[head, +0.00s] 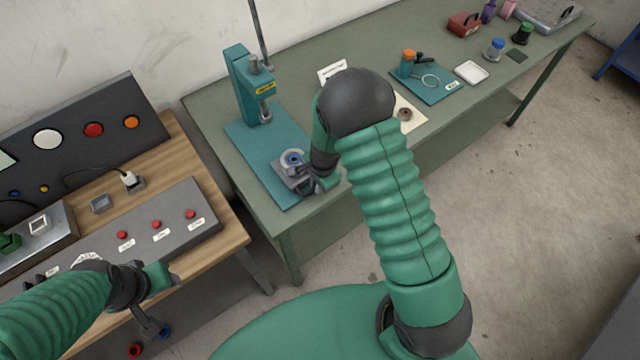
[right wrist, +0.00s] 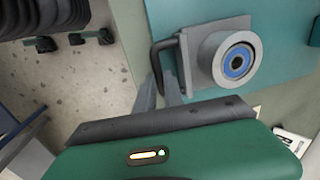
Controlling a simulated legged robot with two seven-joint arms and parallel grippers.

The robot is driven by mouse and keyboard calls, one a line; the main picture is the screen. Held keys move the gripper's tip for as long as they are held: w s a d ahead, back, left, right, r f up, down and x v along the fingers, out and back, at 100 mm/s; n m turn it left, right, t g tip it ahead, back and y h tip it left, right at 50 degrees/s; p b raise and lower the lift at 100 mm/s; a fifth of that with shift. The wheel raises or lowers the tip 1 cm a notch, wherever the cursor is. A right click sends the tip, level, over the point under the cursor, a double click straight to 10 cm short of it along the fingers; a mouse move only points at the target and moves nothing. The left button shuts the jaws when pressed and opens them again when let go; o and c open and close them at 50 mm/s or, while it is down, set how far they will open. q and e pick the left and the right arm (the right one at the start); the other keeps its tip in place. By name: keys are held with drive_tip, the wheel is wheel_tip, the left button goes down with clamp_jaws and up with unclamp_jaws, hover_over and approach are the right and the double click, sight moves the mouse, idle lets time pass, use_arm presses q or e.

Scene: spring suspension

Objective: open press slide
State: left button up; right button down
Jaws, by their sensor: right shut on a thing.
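The press (head: 245,85) is a teal column on a teal base plate (head: 262,158) on the green bench. Its grey slide (head: 284,177) sits toward the front end of the plate, in front of the column rather than under the ram. A round part with a blue centre (head: 292,158) rests on the slide; it also shows in the right wrist view (right wrist: 238,63). My right gripper (head: 318,184) is shut on the slide's dark handle (right wrist: 155,55). My left gripper (head: 163,279) hangs by the wooden table's front; its jaws are unclear.
The green bench (head: 290,60) carries a teal fixture plate (head: 437,84), a white tray (head: 471,72) and several small containers farther right. On the left, a wooden table (head: 236,218) holds a sloped panel with red buttons (head: 156,224). Open floor lies at the right.

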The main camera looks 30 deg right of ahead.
drive_tip(key=shift+w+a+f, duration=0.15)
drive_tip(key=shift+a, duration=0.15)
drive_tip(key=c, duration=1.9)
unclamp_jaws()
drive_tip(key=shift+w+a, duration=0.1)
drive_tip(key=shift+a, duration=0.05)
drive_tip(key=o, duration=0.4)
drive_tip(key=shift+o, duration=0.2)
drive_tip(key=shift+s+d, duration=0.2)
drive_tip(key=shift+d, duration=0.05)
drive_tip(key=shift+d+r, duration=0.2)
drive_tip(key=shift+d, duration=0.05)
use_arm(q)
drive_tip(key=shift+w+a+r+p, duration=0.15)
drive_tip(key=shift+w+a+p, duration=0.15)
use_arm(e)
wheel_tip(320, 180, up, 16)
drive_tip(key=s, duration=0.2)
drive_tip(key=shift+s+d, duration=0.15)
drive_tip(key=shift+s, duration=0.25)
drive_tip(key=shift+r, duration=0.1)
